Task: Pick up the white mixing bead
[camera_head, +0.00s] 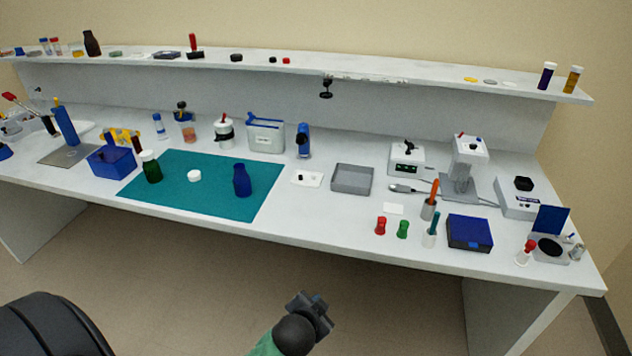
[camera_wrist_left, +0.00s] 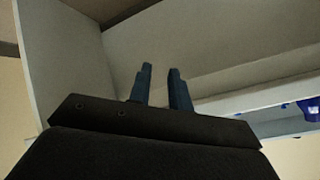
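I cannot surely make out a white mixing bead. A small white tray (camera_head: 309,184) on the bench right of the teal mat (camera_head: 210,203) holds tiny dark specks; a white bead on it would be hard to tell. A short white round piece (camera_head: 194,176) lies on the mat, perhaps a cap. My left gripper (camera_head: 318,303) is low in front of the bench, well away from both. In the left wrist view its two fingers (camera_wrist_left: 160,86) stand apart with nothing between them. My right gripper is not in view.
On the mat stand a green bottle (camera_head: 152,168) and an open blue bottle (camera_head: 242,181). A grey tray (camera_head: 352,179) and a blue box (camera_head: 469,233) stand farther right. The bench front edge and a raised shelf (camera_head: 300,66) bound the worktop.

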